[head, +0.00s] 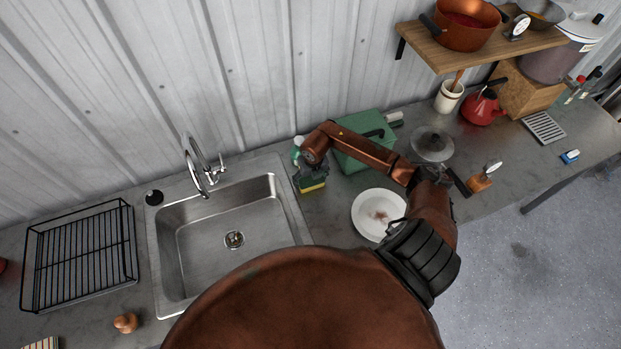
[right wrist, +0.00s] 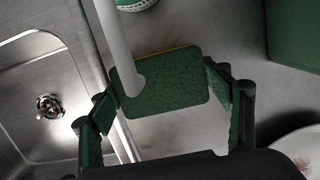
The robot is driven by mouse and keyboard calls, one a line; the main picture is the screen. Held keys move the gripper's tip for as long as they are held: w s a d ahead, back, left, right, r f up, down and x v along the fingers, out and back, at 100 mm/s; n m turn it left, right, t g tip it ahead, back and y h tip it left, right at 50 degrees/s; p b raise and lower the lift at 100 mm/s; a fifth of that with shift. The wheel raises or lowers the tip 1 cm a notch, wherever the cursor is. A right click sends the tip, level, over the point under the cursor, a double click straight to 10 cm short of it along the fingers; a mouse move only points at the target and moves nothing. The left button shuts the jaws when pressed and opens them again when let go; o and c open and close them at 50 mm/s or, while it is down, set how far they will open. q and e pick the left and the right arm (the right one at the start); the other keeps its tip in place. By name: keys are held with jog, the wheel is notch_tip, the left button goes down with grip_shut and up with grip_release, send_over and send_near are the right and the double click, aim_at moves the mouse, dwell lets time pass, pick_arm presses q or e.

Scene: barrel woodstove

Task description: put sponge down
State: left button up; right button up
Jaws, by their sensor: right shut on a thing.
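The sponge (head: 313,187), green with a yellow layer, is at the counter strip just right of the sink (head: 301,222). My right gripper (head: 309,177) is shut on it. In the right wrist view the sponge (right wrist: 180,98) sits between the two fingers, its green face toward the camera. A pale rod (right wrist: 118,60) crosses in front of its left part; I cannot tell what it belongs to. Whether the sponge touches the counter I cannot tell. My left gripper is not in view.
A white and green bottle (head: 297,146) stands close behind the sponge. A green box (head: 352,158) and a stained white plate (head: 364,207) are to the right. A faucet (head: 197,170) rises behind the sink. A black dish rack (head: 80,252) is at the left.

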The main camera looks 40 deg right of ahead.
aim_at(312, 182)
jog(key=shift+f, duration=0.15)
jog(key=o, duration=0.7)
jog(key=shift+o, duration=0.2)
jog(key=shift+r, duration=0.25)
notch_tip(312, 182, up, 12)
jog(key=s+b, duration=0.1)
jog(key=b, duration=0.1)
jog(key=shift+s+a+f+b, duration=0.15)
jog(key=shift+s+a+b, duration=0.1)
jog(key=shift+s+b, duration=0.15)
